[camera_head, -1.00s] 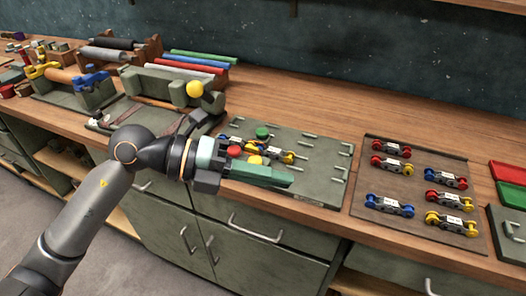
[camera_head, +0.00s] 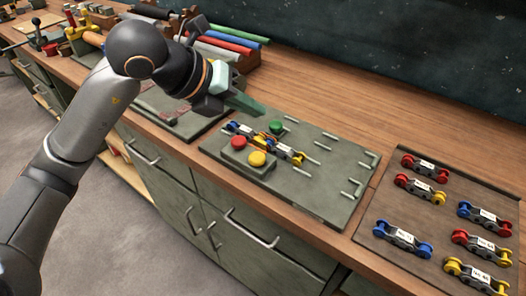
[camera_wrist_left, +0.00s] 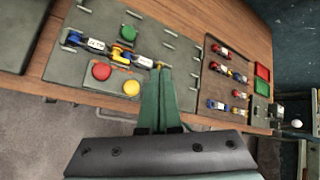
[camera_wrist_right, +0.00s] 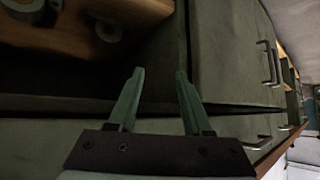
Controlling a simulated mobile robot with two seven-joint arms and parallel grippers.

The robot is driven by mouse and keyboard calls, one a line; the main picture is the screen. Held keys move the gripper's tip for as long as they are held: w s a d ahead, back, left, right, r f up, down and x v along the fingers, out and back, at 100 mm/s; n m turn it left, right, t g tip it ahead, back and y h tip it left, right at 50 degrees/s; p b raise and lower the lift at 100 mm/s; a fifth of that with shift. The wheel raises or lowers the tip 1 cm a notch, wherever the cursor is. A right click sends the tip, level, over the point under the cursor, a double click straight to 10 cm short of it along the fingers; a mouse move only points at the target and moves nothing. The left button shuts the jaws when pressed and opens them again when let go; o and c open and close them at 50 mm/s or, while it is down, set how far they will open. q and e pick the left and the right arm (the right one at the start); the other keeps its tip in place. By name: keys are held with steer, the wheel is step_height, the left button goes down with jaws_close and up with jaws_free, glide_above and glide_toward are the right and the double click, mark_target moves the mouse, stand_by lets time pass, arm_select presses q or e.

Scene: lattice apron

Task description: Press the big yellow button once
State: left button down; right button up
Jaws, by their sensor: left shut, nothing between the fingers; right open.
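The yellow button (camera_head: 257,159) is a round dome on a raised box (camera_head: 233,160) on the grey-green board, beside a red button (camera_head: 239,143). It also shows in the left wrist view (camera_wrist_left: 131,88). A green button (camera_head: 276,126) sits farther back on the board. My left gripper (camera_head: 260,110) is shut and empty, above the board's back left part, apart from the yellow button. Its fingers show in the left wrist view (camera_wrist_left: 159,72), to the right of the yellow button. My right gripper (camera_wrist_right: 160,72) is open and empty, facing the cabinet fronts.
Coloured linked parts (camera_head: 265,143) lie between the red and green buttons. The board (camera_head: 325,200) carries several metal pegs. A brown tray (camera_head: 415,262) with several coloured linked parts is at the right. Racks with coloured rolls (camera_head: 232,44) stand behind my left arm.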

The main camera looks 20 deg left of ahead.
arm_select(q)
steer(key=shift+a, duration=0.1)
steer(key=b, duration=0.6)
glide_above(253, 159)
step_height(253, 159, down, 8)
steer(key=shift+r, duration=0.1)
steer(key=shift+f+b, duration=0.5)
arm_select(e)
steer(key=shift+n+y, duration=0.3)
steer(key=shift+y, duration=0.1)
steer(key=a+f, duration=0.1)
steer(key=w+a+f, duration=0.1)
steer(key=a+f, duration=0.1)
steer(key=f, duration=0.1)
steer(key=shift+w+a, duration=0.1)
steer(key=shift+w, duration=0.15)
steer(key=shift+r, duration=0.15)
steer(key=shift+s+f, duration=0.2)
steer(key=shift+w, duration=0.15)
arm_select(q)
steer(key=shift+f, duration=0.15)
